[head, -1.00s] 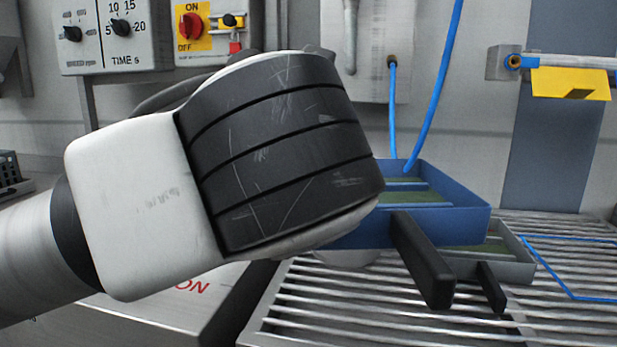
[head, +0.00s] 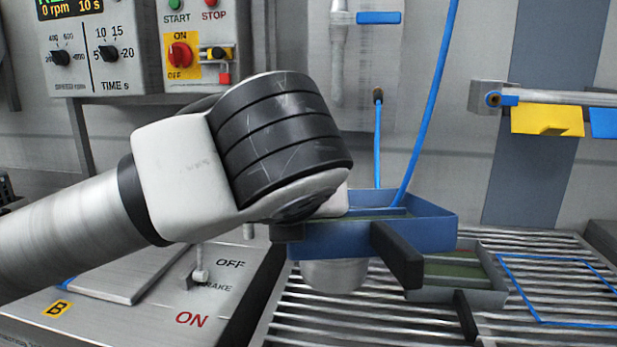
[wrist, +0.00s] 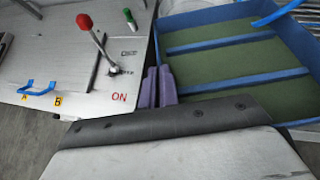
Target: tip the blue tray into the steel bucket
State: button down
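The blue tray (head: 428,237) is at mid-right in the head view, above the slatted counter, roughly level. Its floor looks green between blue ribs, and a dark handle (head: 398,257) sticks out at its front. In the wrist view the tray (wrist: 205,22) fills the upper right. My gripper's purple fingers (wrist: 160,88) are close together at the tray's left edge and appear shut on it; the exact grip is hidden. A rounded grey metal vessel (head: 335,275) shows partly beneath the tray and may be the steel bucket; its rim is hidden.
A grey tray (head: 455,295) with a dark handle stands on the slatted counter (head: 530,325) to the right. A machine top with a red-knobbed lever (wrist: 84,22) is to the left. A blue hose (head: 428,110) hangs behind the blue tray.

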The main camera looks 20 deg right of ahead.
jog(key=shift+w+d+r, duration=0.1)
jog(key=shift+w+r, duration=0.1)
jog(key=shift+r, duration=0.05)
jog(key=w+r+g+p, duration=0.1)
jog(key=w+r+p, duration=0.1)
jog(key=p, duration=0.3)
jog(key=w+d+r+g+y+p, duration=0.1)
jog(key=w+g+p, duration=0.1)
jog(key=p, duration=0.4)
jog(key=w+d+r+g+p, duration=0.1)
jog(key=r+p, duration=0.1)
jog(key=p, duration=0.4)
jog(key=shift+w+r+g+y, duration=0.3)
jog(key=shift+w+r, duration=0.05)
jog(key=shift+w, duration=0.05)
jog(key=shift+w+d+f+g+p, duration=0.15)
jog(key=shift+w+f+g+p, duration=0.3)
jog(key=shift+p, duration=0.2)
jog(key=p, duration=0.2)
jog(key=w+g+p, duration=0.1)
jog(key=p, duration=0.2)
jog(key=shift+w+d+r+y, duration=0.15)
jog(key=shift+d+r+y, duration=0.1)
jog(key=shift+r+y, duration=0.15)
jog(key=w+d+g+y+p, duration=0.2)
jog(key=w+g+p, duration=0.4)
jog(key=w+g, duration=0.1)
jog(key=shift+w+d+r, duration=0.35)
jog(key=shift+w+d, duration=0.05)
jog(key=shift+w, duration=0.25)
